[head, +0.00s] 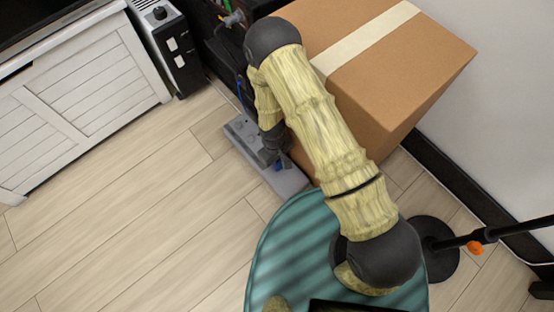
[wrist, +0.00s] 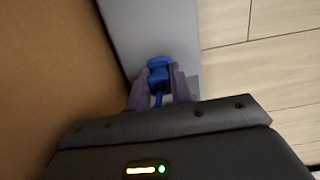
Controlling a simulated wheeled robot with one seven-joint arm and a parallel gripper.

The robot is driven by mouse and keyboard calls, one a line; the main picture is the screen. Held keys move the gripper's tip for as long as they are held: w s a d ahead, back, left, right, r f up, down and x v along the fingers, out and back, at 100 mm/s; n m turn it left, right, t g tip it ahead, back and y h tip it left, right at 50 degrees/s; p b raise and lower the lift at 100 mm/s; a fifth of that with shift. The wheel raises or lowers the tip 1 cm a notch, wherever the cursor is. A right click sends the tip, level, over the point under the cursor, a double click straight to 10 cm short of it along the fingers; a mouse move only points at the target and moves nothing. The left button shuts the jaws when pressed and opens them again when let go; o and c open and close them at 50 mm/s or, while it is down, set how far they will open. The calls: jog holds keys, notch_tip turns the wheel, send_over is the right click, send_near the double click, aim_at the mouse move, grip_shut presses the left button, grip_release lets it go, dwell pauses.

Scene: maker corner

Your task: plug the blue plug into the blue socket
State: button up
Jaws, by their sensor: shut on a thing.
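The blue plug (wrist: 159,78) is between the two fingers of my gripper (wrist: 160,82) in the wrist view, with a blue cord running back from it. My gripper is shut on it. In the head view my gripper (head: 271,153) is low over the grey socket block (head: 288,182), and a bit of blue (head: 281,166) shows beside the fingers. The grey block also shows in the wrist view (wrist: 150,25), just beyond the plug. I cannot make out the blue socket apart from the plug, nor whether the plug touches the block.
A large cardboard box (head: 400,75) stands close along the right of the block. A black unit (head: 168,45) and a white slatted cabinet (head: 75,95) are at the upper left. A black stand (head: 436,262) is at the lower right. The wooden floor (head: 130,210) at left is clear.

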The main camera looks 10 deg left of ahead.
jog(key=shift+f, duration=0.15)
jog(key=o, duration=1)
jog(key=r+p, duration=0.3)
jog(key=r, duration=0.2)
jog(key=w+a+r+p, duration=0.1)
jog(key=r+p, duration=0.2)
jog(key=r, duration=0.3)
jog(key=r+p, duration=0.3)
jog(key=r, duration=0.3)
jog(key=shift+w+a+r, duration=0.15)
jog(key=shift+w+a, duration=0.05)
jog(key=shift+a, duration=0.1)
